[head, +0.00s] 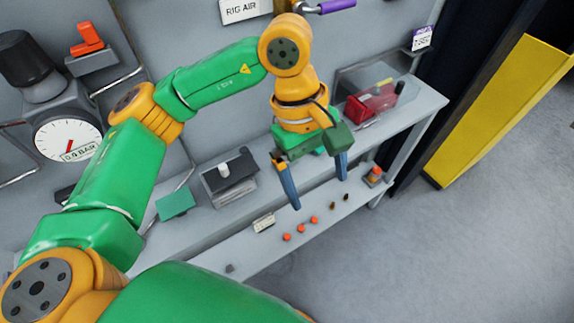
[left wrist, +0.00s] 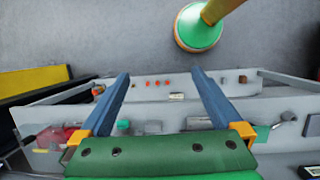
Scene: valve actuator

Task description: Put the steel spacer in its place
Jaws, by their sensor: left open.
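My left gripper (head: 320,192) is open and empty, its two blue fingers pointing down above the lower shelf. In the left wrist view the open fingers (left wrist: 160,74) frame that shelf with nothing between them. The spacer's place cannot be made out. My right gripper is not in view.
Several orange caps (head: 301,228) and two small dark brass-like pieces (head: 333,205) stand on the lower shelf, beside a white label (head: 264,222). On the bench above are a grey box (head: 215,190), a green block (head: 175,203) and a red unit (head: 372,102). Floor at right is clear.

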